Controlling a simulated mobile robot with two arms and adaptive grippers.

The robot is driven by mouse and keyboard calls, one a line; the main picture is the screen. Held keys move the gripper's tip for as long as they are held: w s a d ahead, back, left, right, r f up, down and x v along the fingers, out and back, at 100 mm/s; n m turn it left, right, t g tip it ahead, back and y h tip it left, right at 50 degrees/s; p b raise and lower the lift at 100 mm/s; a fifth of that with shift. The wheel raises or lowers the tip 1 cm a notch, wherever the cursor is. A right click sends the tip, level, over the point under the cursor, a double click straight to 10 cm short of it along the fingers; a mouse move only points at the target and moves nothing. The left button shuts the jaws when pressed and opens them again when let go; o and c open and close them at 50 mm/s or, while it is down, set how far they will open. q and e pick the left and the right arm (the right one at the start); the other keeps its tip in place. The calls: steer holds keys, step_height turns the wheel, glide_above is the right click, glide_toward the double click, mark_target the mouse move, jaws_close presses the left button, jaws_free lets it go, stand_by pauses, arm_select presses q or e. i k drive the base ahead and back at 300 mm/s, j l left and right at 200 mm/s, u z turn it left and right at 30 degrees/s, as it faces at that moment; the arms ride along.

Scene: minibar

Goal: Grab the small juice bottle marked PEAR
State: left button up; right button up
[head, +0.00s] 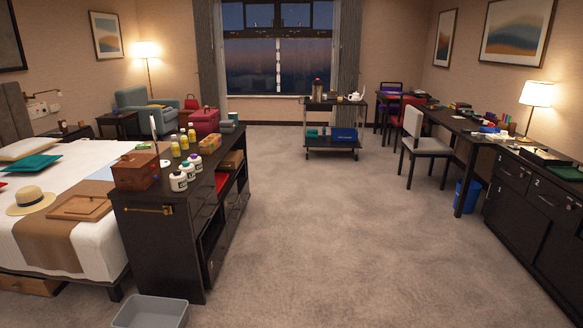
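Several small bottles stand upright on the dark cabinet (152,233) at the left. One group has yellow contents, with a front yellow bottle (176,146) and others behind it to the right. Nearer the front edge, several white bottles stand in a row, among them a white bottle with a dark cap (178,182) and a white bottle with a purple cap (196,164). The labels are too small to read, so I cannot tell which bottle is marked PEAR. Neither of my grippers is in view.
A brown box (136,171) stands on the cabinet's near end. A grey bin (150,312) sits on the floor before it. The bed (100,255) lies to the left. The carpet (330,240) in the middle is clear. A chair (427,147) stands at the right desk.

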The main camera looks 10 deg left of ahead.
mark_target(184, 140)
steer(key=i, duration=2.1)
steer(key=i+u, duration=0.25)
steer(key=i, duration=0.25)
steer(key=i+l+u, duration=0.15)
steer(key=i+u, duration=0.15)
steer(key=i, duration=0.25)
steer(key=i+l+u, duration=0.25)
steer(key=i, duration=0.25)
steer(key=i+l+u, duration=0.25)
steer(key=i, duration=0.2)
